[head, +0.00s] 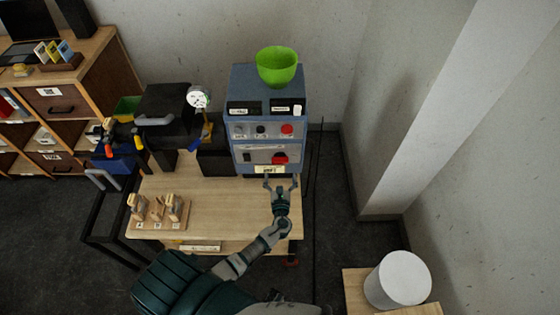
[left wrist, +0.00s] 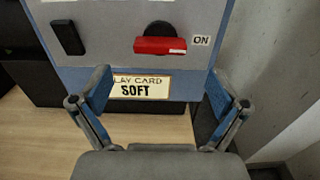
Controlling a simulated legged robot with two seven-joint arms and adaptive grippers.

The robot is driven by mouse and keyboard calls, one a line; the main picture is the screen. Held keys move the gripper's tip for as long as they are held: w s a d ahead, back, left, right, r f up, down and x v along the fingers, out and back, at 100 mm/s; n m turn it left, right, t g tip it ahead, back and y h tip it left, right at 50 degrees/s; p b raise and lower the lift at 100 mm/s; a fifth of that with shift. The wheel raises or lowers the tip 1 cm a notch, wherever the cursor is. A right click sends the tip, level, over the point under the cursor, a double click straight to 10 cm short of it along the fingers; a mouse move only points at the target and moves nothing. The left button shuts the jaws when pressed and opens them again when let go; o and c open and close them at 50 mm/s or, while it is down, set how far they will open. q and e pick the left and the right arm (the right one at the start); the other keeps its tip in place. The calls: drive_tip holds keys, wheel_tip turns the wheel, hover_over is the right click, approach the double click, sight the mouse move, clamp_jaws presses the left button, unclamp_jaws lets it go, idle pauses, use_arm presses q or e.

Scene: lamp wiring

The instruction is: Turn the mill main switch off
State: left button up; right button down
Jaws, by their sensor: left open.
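The mill (head: 267,112) is a blue-grey box on the wooden table, with a green bowl (head: 278,66) on top. Its main switch (head: 280,158) is a red handle low on the front panel. In the left wrist view the red switch handle (left wrist: 158,46) lies about level on a black round base, and its white-marked end points right, to the ON label (left wrist: 201,40). My left gripper (head: 281,181) is open and empty, just in front of and below the switch, apart from it. In the left wrist view its fingers (left wrist: 158,88) stand either side of the SOFT card. My right gripper is not in view.
A black machine with a gauge (head: 198,97) stands left of the mill. A wooden rack (head: 158,211) with several handled pieces sits at the table's front left. A white cylinder (head: 398,279) stands on a separate surface at lower right. The middle of the table is clear.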

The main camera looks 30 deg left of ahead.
sight(280, 161)
use_arm(q)
drive_tip(key=x, duration=0.7)
drive_tip(key=shift+w+a, duration=0.2)
drive_tip(key=shift+w, duration=0.05)
drive_tip(key=c, duration=1.2)
drive_tip(key=shift+o, duration=0.2)
